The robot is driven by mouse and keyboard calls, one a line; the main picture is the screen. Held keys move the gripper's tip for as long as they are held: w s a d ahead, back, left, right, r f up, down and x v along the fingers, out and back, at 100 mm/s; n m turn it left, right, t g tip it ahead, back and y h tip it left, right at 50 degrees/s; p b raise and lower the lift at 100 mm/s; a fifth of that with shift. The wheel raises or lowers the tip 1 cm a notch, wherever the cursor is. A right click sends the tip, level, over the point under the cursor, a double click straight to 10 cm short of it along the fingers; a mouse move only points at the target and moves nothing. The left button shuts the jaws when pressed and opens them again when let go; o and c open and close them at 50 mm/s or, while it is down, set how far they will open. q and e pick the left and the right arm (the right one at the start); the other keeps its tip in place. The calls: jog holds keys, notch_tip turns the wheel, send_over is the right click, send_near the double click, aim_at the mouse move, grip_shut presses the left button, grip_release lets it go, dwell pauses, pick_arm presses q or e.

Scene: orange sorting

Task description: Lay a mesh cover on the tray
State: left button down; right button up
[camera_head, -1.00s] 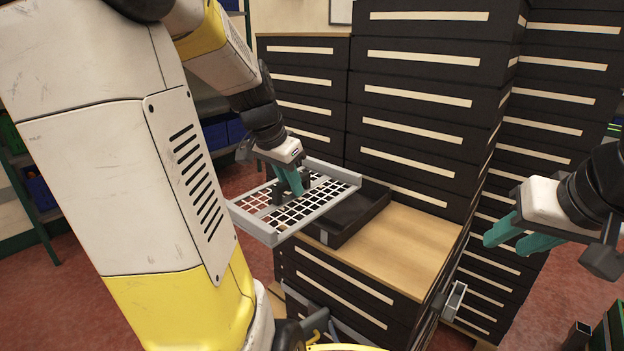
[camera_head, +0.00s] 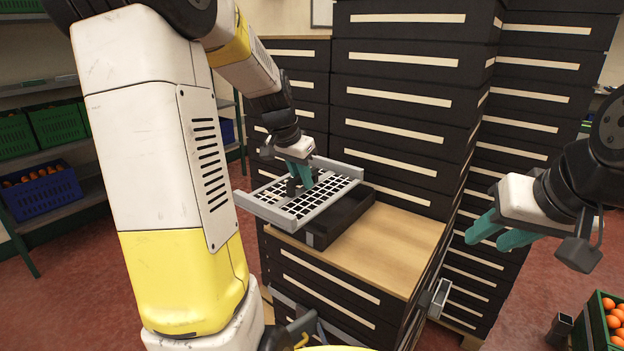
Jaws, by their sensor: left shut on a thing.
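I cannot tell whether the two touch. The tray lies on the wooden top (camera_head: 400,245) of a black drawer stack. My right gripper (camera_head: 500,235) is at the right, away from the cover; its teal fingers appear apart with nothing between them.
Tall stacks of black trays (camera_head: 405,95) with pale label strips stand right behind the wooden top. A green crate of oranges (camera_head: 598,325) is at the lower right. Shelves with green crates (camera_head: 55,125) and a blue crate of oranges (camera_head: 45,192) stand at the left. The front of the wooden top is bare.

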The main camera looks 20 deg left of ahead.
aim_at(329, 173)
pick_arm(q)
jog(key=w+d, duration=0.1)
jog(key=w, duration=0.2)
jog(key=w+d+f, duration=0.1)
jog(key=w, duration=0.3)
jog(key=w+d+f, duration=0.1)
jog(key=w+d, duration=0.1)
jog(key=w, duration=0.2)
jog(key=shift+f, duration=0.15)
jog(key=shift+s+a+f, duration=0.1)
jog(key=shift+s+f, duration=0.05)
jog(key=shift+f, duration=2.55)
jog(key=c, duration=1.3)
grip_release()
jog(key=v, duration=0.8)
jog(key=shift+f, duration=0.1)
